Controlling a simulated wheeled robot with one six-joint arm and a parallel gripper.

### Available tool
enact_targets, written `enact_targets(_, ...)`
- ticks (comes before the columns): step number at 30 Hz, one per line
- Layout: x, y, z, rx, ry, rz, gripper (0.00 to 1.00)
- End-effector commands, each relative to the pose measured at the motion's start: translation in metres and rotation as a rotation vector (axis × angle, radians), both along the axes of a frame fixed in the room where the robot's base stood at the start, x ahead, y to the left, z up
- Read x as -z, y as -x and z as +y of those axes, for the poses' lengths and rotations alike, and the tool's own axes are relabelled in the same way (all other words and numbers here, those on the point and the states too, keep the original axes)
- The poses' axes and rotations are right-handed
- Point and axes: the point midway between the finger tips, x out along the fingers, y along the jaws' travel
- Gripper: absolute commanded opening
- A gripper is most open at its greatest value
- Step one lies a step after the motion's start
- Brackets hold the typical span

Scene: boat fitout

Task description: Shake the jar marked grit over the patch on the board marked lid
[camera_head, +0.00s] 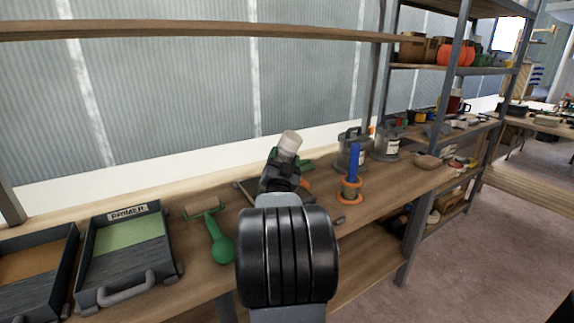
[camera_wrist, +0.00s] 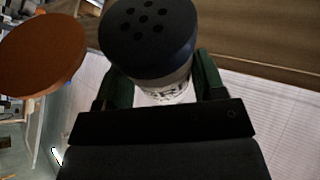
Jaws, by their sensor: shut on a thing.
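My gripper (camera_head: 281,172) is shut on a jar (camera_head: 289,142), held above the bench in the middle of the head view. Its pale end points up and it is tilted. In the wrist view the jar (camera_wrist: 162,75) sits between the two dark green fingers, with a black cap (camera_wrist: 150,28) pierced by several holes. Its label is partly hidden; only a few letters show. No board with a readable lid mark is in view. A flat board edge (camera_head: 243,192) shows behind my arm, mostly hidden, and I cannot see a patch on it.
A tray marked primer (camera_head: 126,250), a green-handled roller (camera_head: 218,240) and another dark tray (camera_head: 40,270) are at left. A blue-and-orange upright thing (camera_head: 353,165) and grey cans (camera_head: 385,143) stand right of my gripper. An orange-brown disc (camera_wrist: 40,55) is near the jar in the wrist view.

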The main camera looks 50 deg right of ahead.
Motion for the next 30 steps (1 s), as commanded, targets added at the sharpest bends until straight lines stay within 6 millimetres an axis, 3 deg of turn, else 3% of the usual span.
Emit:
enact_targets(7, -0.006, -0.010, -0.003, -0.003, 0.006, -0.005, 0.16)
enact_targets(21, 0.008, -0.039, -0.015, -0.002, 0.007, -0.005, 0.16)
enact_targets(30, 0.003, -0.050, -0.020, -0.003, 0.008, -0.008, 0.16)
